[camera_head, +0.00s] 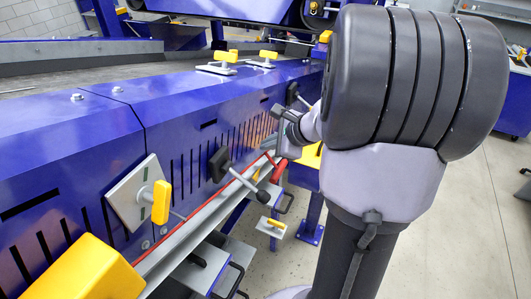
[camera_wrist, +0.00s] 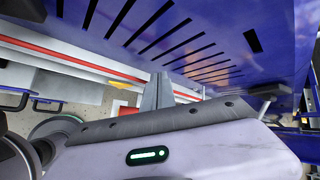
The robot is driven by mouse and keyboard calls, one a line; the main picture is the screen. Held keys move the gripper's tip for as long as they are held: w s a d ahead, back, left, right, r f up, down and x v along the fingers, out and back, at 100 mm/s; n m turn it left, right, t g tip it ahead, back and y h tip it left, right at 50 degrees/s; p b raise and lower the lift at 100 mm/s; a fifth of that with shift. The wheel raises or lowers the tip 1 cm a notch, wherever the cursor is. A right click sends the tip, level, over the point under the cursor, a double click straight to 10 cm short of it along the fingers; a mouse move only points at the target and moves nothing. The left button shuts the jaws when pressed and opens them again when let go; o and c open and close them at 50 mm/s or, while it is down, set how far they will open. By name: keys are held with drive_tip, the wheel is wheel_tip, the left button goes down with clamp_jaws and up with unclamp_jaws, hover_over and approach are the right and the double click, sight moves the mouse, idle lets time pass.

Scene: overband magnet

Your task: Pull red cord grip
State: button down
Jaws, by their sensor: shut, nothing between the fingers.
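A thin red cord (camera_head: 205,212) runs along the grey rail below the blue guard in the head view. It rises to the right toward my gripper (camera_head: 287,147). A short red piece (camera_head: 270,160) shows by the gripper; I cannot tell whether it is the cord's grip. In the wrist view the red cord (camera_wrist: 70,56) runs from the left edge toward my gripper's shut fingers (camera_wrist: 157,90). The fingers are empty and overlap the cord in that picture; contact cannot be told. Part of the cord is hidden behind the fingers.
The slotted blue guard (camera_head: 90,165) fills the left of the head view. A black-knobbed lever (camera_head: 262,195) sticks out below the gripper. A grey plate with a yellow handle (camera_head: 160,202) and a yellow block (camera_head: 85,272) are nearer. Open floor (camera_head: 470,225) lies right.

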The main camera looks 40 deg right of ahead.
sight(269, 157)
drive_tip(key=shift+f+b, duration=2.6)
drive_tip(key=shift+b, duration=0.05)
idle(1.9)
drive_tip(key=shift+r, duration=0.15)
drive_tip(key=shift+r+p, duration=2.45)
drive_tip(key=shift+r, duration=0.4)
drive_tip(key=shift+r, duration=0.15)
wheel_tip(269, 157, up, 5)
drive_tip(key=p, duration=0.4)
